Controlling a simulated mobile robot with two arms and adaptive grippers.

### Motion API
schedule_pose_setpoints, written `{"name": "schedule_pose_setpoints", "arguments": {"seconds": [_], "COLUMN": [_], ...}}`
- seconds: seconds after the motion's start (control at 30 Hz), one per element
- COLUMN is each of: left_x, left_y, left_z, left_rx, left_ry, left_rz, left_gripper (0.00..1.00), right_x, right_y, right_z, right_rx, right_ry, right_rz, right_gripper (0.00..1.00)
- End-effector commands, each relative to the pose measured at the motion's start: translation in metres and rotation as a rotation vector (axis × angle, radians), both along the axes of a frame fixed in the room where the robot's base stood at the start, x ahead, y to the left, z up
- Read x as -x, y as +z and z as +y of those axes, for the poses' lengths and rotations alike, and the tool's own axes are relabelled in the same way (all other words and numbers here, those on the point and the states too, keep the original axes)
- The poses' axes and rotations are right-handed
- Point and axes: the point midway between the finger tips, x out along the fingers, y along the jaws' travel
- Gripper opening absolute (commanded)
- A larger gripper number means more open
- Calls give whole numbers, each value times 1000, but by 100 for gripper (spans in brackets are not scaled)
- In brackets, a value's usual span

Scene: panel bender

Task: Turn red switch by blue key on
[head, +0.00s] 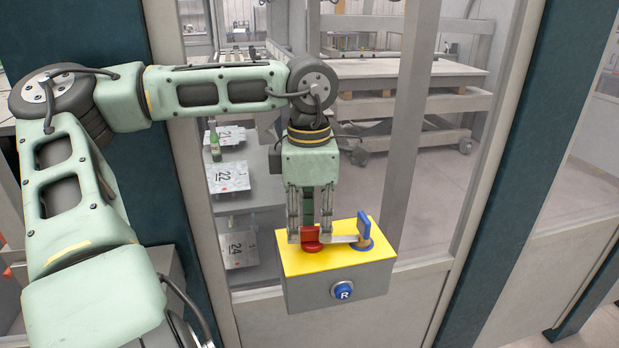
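A box with a yellow top (350,260) and grey sides is in the middle of the head view. A red switch (311,246) sits on the left part of the yellow top. A blue key (365,234) stands upright at the right of the top, on a round blue base. A light bar lies between the red switch and the blue key. My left gripper (310,236) points down from above at the red switch, its fingers on either side of it. The fingers partly hide the switch, and I cannot tell whether they touch it. My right gripper is not in view.
A blue button marked R (344,290) is on the box's front face. Behind the box is a grey-framed window panel with dark teal posts (530,150). Numbered plates (228,177) and a green bottle (214,140) show through the glass.

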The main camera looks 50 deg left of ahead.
Motion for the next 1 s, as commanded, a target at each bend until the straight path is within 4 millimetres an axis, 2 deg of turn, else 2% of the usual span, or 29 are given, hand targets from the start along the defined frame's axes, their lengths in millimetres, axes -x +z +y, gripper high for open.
{"name": "schedule_pose_setpoints", "arguments": {"seconds": [0.33, 0.47, 0.57, 0.8, 1.0], "left_x": [0, 0, -1, -1, 0], "left_y": [-1, 6, 21, 73, 106], "left_z": [-1, 0, 0, 0, 0], "left_rx": [2, 1, 0, 0, 1], "left_ry": [1, 2, 3, 4, 3], "left_rz": [2, 1, -2, -3, -1], "left_gripper": [30, 30, 30, 30, 30], "right_x": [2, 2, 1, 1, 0], "right_y": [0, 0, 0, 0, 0], "right_z": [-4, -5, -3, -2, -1], "right_rx": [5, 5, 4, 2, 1], "right_ry": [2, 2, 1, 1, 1], "right_rz": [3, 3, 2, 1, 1], "right_gripper": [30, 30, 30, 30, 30]}}
